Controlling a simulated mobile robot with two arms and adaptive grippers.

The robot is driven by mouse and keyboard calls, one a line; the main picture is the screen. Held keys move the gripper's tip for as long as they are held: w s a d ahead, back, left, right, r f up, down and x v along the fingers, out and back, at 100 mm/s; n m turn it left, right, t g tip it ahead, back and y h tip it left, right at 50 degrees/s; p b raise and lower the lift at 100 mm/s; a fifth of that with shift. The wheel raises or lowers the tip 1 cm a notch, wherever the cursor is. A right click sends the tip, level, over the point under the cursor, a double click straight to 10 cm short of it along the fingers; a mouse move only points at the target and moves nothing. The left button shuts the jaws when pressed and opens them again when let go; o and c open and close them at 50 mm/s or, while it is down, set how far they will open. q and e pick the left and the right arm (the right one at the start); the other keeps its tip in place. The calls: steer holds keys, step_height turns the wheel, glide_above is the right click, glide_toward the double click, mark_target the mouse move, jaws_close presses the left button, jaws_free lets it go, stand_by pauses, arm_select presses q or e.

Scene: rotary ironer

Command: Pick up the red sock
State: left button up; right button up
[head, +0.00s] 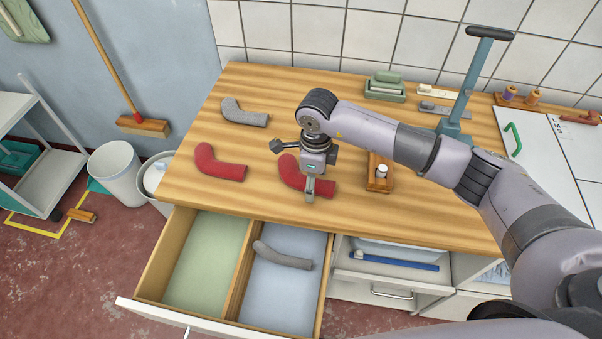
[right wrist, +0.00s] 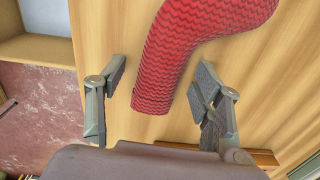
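Two red socks lie on the wooden worktop: one red sock (head: 218,164) at the left, another red sock (head: 290,172) under my right gripper (head: 308,188). In the right wrist view, the right gripper (right wrist: 162,82) is open, with a finger on either side of the ribbed red sock (right wrist: 172,62). Bare wood shows between the sock and each finger. The gripper hides part of this sock in the head view. My left gripper is not in view.
A grey sock (head: 243,113) lies at the back left of the worktop (head: 185,190). An open drawer (head: 262,205) below has a green compartment and a blue one, with a grey sock (head: 280,257) in the blue. A small wooden holder (head: 380,182) stands right of the gripper.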

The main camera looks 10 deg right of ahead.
steer(key=c, duration=0.8)
steer(key=shift+r, duration=0.2)
steer(key=shift+c, duration=0.2)
